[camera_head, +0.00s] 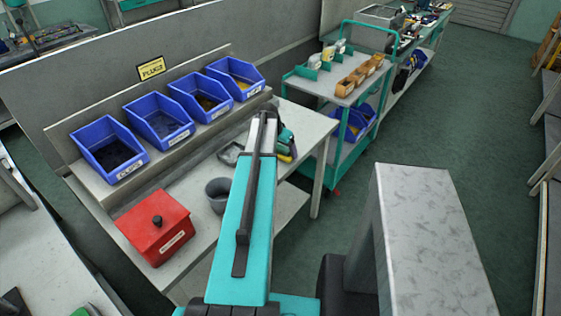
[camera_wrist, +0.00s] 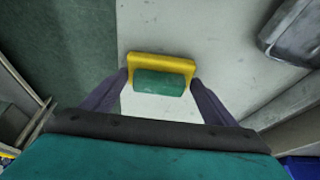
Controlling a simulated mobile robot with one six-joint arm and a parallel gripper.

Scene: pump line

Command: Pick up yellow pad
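The yellow pad (camera_wrist: 160,62) lies on the pale worktop in the wrist view, near the bench edge, with a green block-like part on its near side. My gripper (camera_wrist: 160,78) is directly over it, its two dark purple fingers apart, one at each end of the pad. I cannot tell whether the fingertips touch it. In the head view my gripper (camera_head: 288,149) is partly hidden behind my arm at the bench's right end. A small bit of yellow from the pad (camera_head: 284,158) shows beneath it there.
A grey tray (camera_head: 231,154) and a dark cup (camera_head: 217,194) stand left of my arm. A red box (camera_head: 155,227) is at the bench's near end. Several blue bins (camera_head: 159,121) line the back. A teal cart (camera_head: 337,88) stands beyond.

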